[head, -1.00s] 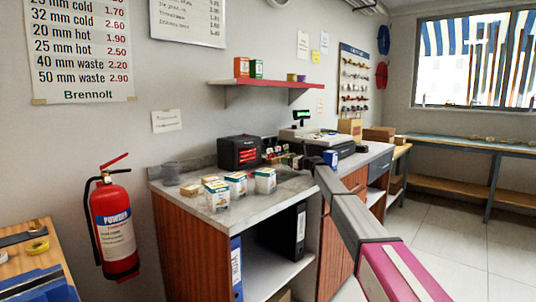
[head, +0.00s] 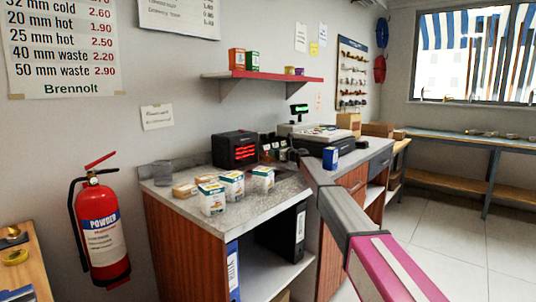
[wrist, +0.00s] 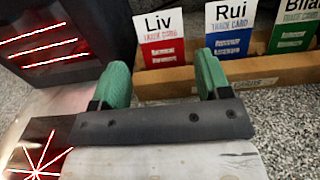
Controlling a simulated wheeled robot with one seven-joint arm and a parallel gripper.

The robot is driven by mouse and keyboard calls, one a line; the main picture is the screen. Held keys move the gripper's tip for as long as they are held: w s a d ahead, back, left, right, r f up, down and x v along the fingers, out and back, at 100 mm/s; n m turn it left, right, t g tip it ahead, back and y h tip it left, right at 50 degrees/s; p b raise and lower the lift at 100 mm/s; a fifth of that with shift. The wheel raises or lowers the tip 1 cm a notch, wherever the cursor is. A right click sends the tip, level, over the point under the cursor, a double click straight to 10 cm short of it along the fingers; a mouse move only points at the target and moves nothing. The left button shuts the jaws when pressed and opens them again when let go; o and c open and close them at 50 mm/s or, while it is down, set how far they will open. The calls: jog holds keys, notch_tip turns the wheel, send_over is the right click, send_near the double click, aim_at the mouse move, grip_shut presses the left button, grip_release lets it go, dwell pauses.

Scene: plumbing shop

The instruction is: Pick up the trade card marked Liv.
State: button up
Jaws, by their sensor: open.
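The trade card marked Liv (wrist: 163,40) stands upright in a wooden card holder (wrist: 150,85) in the wrist view. It is white on top with a red lower part. My gripper (wrist: 162,72) is open, its two green fingers apart and empty. The Liv card shows between and beyond the fingers, apart from them as far as I can see. The card's lower edge is hidden by the holder's front. In the head view the card group (head: 272,147) is small on the counter, and I cannot make out the gripper clearly there.
A card marked Rui (wrist: 229,30) and a third card (wrist: 292,38) stand to the right of Liv. A dark box with red glowing bars (wrist: 48,42) stands close on the left. Small white cartons (head: 231,185) stand on the counter (head: 215,222).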

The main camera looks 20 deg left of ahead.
jog(key=x, duration=0.5)
jog(key=shift+w+d, duration=0.1)
jog(key=c, duration=0.7)
